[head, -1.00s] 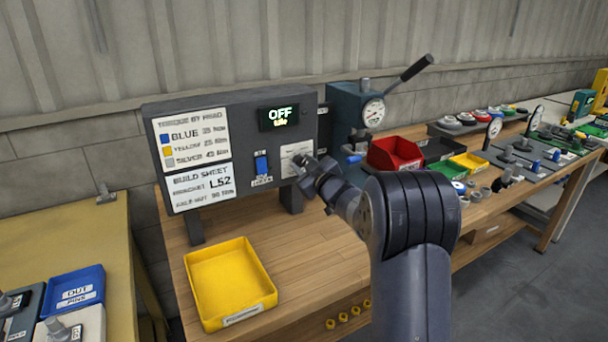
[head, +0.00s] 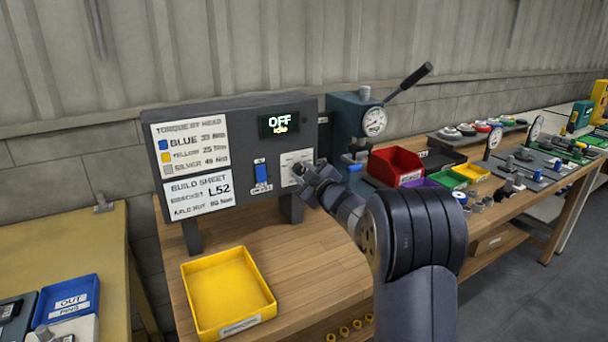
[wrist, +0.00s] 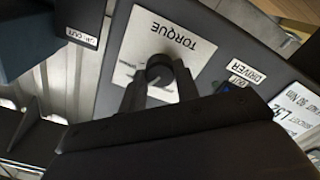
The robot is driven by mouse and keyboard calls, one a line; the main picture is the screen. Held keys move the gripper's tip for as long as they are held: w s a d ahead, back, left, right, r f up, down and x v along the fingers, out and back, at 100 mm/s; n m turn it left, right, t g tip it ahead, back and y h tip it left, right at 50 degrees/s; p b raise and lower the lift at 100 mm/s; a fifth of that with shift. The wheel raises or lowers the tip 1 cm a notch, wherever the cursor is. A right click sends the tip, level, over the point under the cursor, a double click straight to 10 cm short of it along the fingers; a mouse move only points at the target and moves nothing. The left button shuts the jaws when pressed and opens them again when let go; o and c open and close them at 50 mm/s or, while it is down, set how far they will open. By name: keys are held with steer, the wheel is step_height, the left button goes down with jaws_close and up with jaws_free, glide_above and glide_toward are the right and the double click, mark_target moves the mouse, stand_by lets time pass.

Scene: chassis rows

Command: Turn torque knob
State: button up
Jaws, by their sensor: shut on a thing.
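The torque knob (wrist: 159,72) is a dark round knob on a pale plate marked TORQUE (wrist: 178,42) in the wrist view. My gripper (wrist: 160,78) has its two fingers closed around the knob's sides. In the head view my gripper (head: 303,172) is at the right part of the dark control panel (head: 240,128) and hides the knob from that side. The panel's display (head: 279,122) reads OFF, with idle below. A blue switch (head: 261,173) sits left of the torque plate (head: 290,169).
A yellow tray (head: 268,308) lies on the wooden bench (head: 318,240) in front of the panel. A teal press (head: 345,125) with a gauge and lever stands right of the panel. A red bin (head: 392,160) is beyond my arm. Bare bench top lies below my gripper.

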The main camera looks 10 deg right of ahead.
steer(key=o, duration=1)
steer(key=shift+s, duration=0.1)
steer(key=v, duration=1)
steer(key=shift+s+d+b, duration=0.1)
steer(key=shift+s+b, duration=0.2)
steer(key=shift+b, duration=0.05)
steer(key=p+x, duration=0.1)
steer(key=x, duration=1)
steer(key=shift+s, duration=0.1)
